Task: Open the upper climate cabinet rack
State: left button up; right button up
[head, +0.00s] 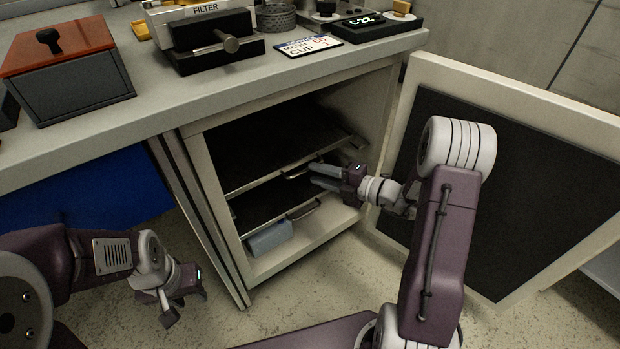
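The climate cabinet (222,230) stands open under the bench, its door (500,190) swung out to the right. Inside are a dark upper rack (265,150) and a lower rack (262,204), each with a metal front handle. Both look pushed in, the lower handle (304,211) standing out slightly. My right gripper (316,176) is inside the opening with its fingers apart, at the right end of the upper handle (297,173). Whether they touch it I cannot tell. My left gripper (178,307) is empty and open, low above the floor left of the cabinet.
A light blue object (269,237) sits below the lower rack. The bench top (160,85) holds a red-lidded box (70,75), a filter holder (210,42), a label card (308,46) and a digital display (362,21).

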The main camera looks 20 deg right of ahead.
jog(key=b+x, duration=0.1)
jog(key=x, duration=0.2)
grip_shut()
dwell(1.5)
